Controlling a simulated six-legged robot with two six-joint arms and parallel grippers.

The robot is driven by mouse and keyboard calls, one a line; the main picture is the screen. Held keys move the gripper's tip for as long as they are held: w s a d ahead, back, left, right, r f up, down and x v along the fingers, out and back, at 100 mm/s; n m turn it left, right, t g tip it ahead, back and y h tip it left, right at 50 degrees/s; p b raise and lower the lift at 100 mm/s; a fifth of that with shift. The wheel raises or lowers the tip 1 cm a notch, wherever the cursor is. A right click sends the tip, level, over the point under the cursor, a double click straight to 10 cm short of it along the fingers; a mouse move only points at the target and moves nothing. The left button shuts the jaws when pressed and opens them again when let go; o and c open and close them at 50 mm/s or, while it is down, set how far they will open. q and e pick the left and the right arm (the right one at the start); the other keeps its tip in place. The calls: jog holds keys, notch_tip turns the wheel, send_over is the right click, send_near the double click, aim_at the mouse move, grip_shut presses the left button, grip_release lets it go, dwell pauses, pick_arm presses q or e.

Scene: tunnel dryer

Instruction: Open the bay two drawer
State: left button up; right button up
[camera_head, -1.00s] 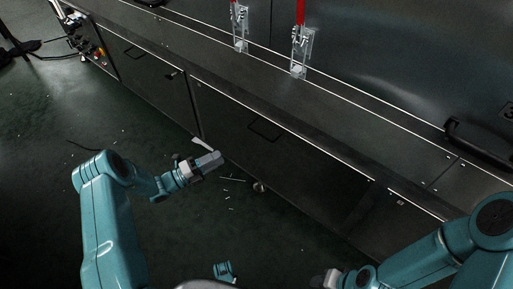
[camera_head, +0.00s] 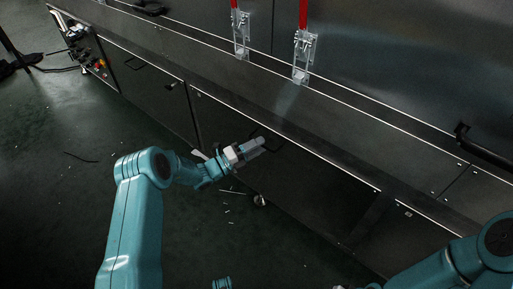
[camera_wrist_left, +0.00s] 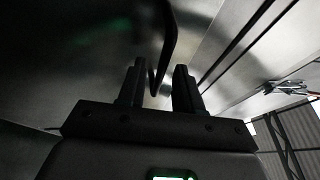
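The middle drawer front (camera_head: 318,183) is a dark metal panel low on the long machine, closed flush as far as I can see. Its dark bar handle (camera_head: 274,133) is partly hidden by my left gripper (camera_head: 262,143), which reaches up to it. In the left wrist view the gripper (camera_wrist_left: 160,86) is open. The handle bar (camera_wrist_left: 168,42) runs down between its two fingers, with a gap to the right finger; whether it touches the left finger I cannot tell. My right gripper (camera_head: 340,287) is barely in at the bottom edge, its fingers cut off.
Another panel (camera_head: 150,82) with a handle lies to the left, and a further panel (camera_head: 405,235) to the right. Two red-handled latches (camera_head: 242,38) (camera_head: 303,55) stand above the ledge. The green floor (camera_head: 60,200) in front is mostly clear, with small scraps by a caster.

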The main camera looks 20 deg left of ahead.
pick_arm(q)
grip_shut()
dwell(1.4)
